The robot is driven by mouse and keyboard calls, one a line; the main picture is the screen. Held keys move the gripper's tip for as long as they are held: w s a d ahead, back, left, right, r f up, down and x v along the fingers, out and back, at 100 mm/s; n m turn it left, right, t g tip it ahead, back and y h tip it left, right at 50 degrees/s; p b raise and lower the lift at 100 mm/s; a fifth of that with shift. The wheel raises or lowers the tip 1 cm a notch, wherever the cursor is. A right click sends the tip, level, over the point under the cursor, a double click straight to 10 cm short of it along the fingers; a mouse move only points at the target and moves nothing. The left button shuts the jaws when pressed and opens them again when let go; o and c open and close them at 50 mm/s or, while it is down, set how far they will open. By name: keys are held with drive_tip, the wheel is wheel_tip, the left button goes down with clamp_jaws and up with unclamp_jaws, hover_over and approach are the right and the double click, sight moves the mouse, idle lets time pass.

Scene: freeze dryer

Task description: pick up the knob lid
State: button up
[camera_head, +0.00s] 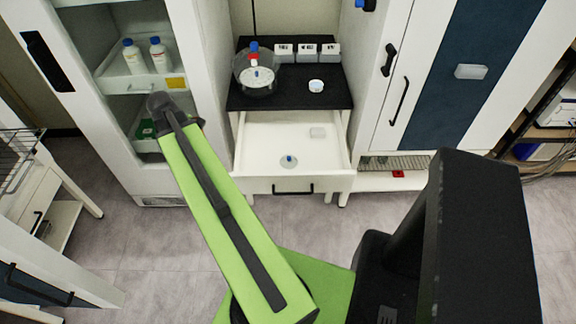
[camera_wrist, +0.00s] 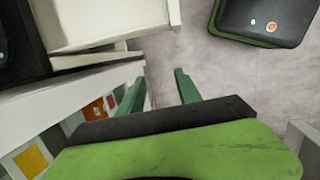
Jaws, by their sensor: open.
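The knob lid (camera_head: 287,163), a small pale disc with a blue knob on top, lies in the open white drawer (camera_head: 265,140) near its front wall. My gripper (camera_wrist: 160,88) is open in the wrist view, with two green fingers apart and only floor between them. In the head view my green arm reaches up to the left of the drawer, and the fingers cannot be made out there. The gripper is away from the lid, and I cannot make out the lid in the wrist view.
A black worktop (camera_head: 288,97) above the drawer holds a clear round chamber (camera_head: 242,80), several white boxes and a white cup (camera_head: 316,86). A small white block (camera_head: 318,132) lies in the drawer. A white cabinet with bottles (camera_head: 133,56) stands left. Floor before the drawer is open.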

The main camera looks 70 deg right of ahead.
drive_tip(key=s+d+n+g, duration=0.1)
drive_tip(key=s+d+n, duration=0.1)
drive_tip(key=s+d, duration=1)
drive_tip(key=n+g, duration=0.1)
approach(289, 157)
drive_tip(key=b+x, duration=0.1)
drive_tip(key=b, duration=0.3)
drive_tip(key=b+x, duration=0.1)
drive_tip(key=b, duration=0.2)
drive_tip(key=b+x, duration=0.1)
drive_tip(key=b, duration=0.3)
drive_tip(key=shift+w+a+f+b, duration=0.1)
drive_tip(key=shift+w+f+b, duration=0.1)
drive_tip(key=shift+f+b, duration=0.15)
drive_tip(key=shift+s+f, duration=0.15)
drive_tip(key=b+x, duration=0.4)
drive_tip(key=x, duration=0.1)
drive_tip(key=shift+s+b, duration=0.35)
drive_tip(key=shift+b, duration=0.05)
drive_tip(key=shift+c, duration=0.4)
clamp_jaws()
